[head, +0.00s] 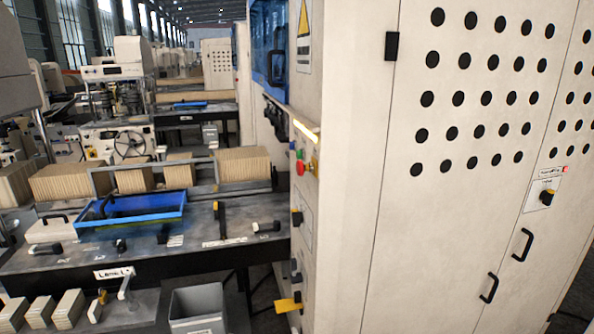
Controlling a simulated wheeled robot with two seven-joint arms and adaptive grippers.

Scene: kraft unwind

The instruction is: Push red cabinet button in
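A small red button (301,168) sits on the narrow edge face of the cream cabinet (345,160), right of the picture's middle. Neither of my grippers is in view.
A dark worktable (210,235) with a blue tray (140,212) stands left of the cabinet. A grey bin (197,308) is below it. A yellow handle (287,305) sticks out low on the cabinet. Black door handles (522,245) project at the right.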

